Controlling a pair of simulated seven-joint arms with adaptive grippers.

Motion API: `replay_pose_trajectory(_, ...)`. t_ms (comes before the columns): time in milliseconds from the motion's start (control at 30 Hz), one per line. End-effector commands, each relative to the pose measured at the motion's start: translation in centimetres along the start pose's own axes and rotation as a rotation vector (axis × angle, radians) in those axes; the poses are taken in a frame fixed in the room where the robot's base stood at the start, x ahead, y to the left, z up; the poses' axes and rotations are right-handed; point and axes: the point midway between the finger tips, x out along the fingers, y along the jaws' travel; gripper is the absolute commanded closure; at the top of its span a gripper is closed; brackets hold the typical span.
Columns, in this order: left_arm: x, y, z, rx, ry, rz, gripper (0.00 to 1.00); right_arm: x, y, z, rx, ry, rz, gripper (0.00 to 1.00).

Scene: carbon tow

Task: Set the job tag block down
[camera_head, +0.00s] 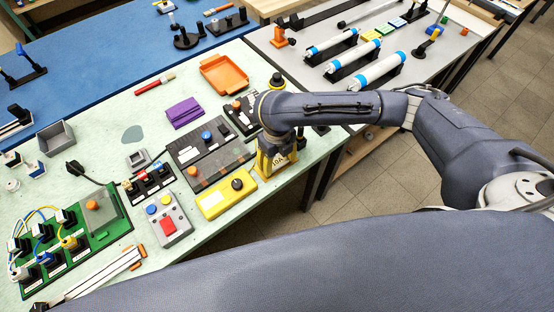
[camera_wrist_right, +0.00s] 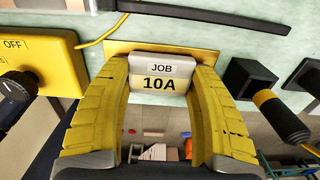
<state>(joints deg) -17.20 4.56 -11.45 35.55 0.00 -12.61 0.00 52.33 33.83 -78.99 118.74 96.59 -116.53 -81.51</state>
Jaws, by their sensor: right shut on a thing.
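The job tag block (camera_wrist_right: 161,70) is a small grey and pale yellow block reading "JOB 10A" in the right wrist view. My right gripper (camera_wrist_right: 160,80) has its two yellow fingers shut on its sides. In the head view the gripper (camera_head: 276,160) is at the right edge of the pale green bench, with part of the block (camera_head: 279,158) showing. A flat yellow plate (camera_wrist_right: 113,47) shows just behind the block; I cannot tell whether they touch. My left gripper is not in view.
A yellow box (camera_head: 226,197) with a black knob stands left of the gripper. A grey panel (camera_head: 208,150) and an orange tray (camera_head: 224,73) lie farther back. A black-and-yellow handle (camera_wrist_right: 280,115) is right of the gripper. The bench edge drops to floor close by.

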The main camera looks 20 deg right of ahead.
Motion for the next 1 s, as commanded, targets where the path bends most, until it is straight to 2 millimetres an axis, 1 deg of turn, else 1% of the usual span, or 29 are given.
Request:
replay_pose_trajectory(400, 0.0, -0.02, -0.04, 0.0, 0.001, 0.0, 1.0, 0.35, 0.0, 0.0, 0.001, 0.0, 0.0, 0.59)
replay_pose_trajectory(433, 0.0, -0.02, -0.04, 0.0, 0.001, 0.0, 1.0, 0.35, 0.0, 0.01, 0.0, 0.0, 0.0, 0.36)
replay_pose_trajectory(600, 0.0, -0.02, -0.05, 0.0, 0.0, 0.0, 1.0, 0.33, 0.0, 0.01, 0.0, 0.0, 0.0, 0.17)
replay_pose_trajectory(867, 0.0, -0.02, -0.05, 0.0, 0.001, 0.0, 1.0, 0.26, 0.01, 0.01, 0.0, 0.0, 0.0, 0.17)
replay_pose_trajectory(1000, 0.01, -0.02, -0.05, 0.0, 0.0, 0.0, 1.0, -0.43, -0.03, 0.09, 0.0, -0.003, -0.001, 0.17)
